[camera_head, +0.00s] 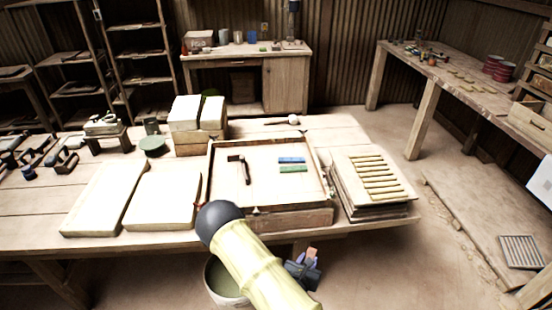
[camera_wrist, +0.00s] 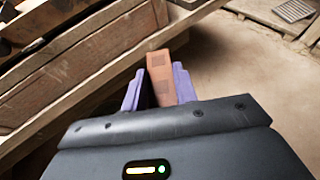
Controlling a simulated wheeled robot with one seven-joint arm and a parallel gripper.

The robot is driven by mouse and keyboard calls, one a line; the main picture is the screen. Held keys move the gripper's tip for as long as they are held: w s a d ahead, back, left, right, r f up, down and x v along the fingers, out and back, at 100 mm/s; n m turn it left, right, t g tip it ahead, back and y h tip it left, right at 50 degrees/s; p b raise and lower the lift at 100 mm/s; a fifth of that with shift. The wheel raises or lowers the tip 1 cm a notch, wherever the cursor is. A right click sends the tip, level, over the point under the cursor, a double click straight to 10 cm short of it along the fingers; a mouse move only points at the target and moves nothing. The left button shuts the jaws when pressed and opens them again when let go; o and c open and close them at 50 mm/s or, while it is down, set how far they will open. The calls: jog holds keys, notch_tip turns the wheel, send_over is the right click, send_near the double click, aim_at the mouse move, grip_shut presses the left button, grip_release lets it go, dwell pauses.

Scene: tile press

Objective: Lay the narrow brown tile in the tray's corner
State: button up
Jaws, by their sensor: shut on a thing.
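The narrow brown tile (camera_wrist: 160,75) is gripped between the two purple fingers of my gripper (camera_wrist: 158,88) in the wrist view, its far end sticking out past the fingertips. In the head view my gripper (camera_head: 304,264) is low in front of the table's near edge, with the brown tile (camera_head: 311,252) upright at its tip. The wooden tray (camera_head: 322,172) lies on the table, beyond and above the gripper. A blue tile (camera_head: 291,160) and a green tile (camera_head: 293,168) lie in it, with a dark L-shaped tool (camera_head: 243,170) to their left. The tray's near left corner is partly hidden by my arm.
Pale slabs (camera_head: 163,197) lie left of the tray. A slatted board on a stack (camera_head: 372,178) stands close on its right. Stacked pale blocks (camera_head: 197,113) stand behind left. A bucket (camera_head: 222,280) is on the floor under the table edge.

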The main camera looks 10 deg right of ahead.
notch_tip(320, 180, down, 6)
jog(key=s+a+n+t+y, duration=0.1)
jog(key=n+t+y, duration=0.1)
jog(key=n+y, duration=0.4)
jog(key=shift+s+a+f+y, duration=0.2)
jog(key=shift+s+y, duration=0.1)
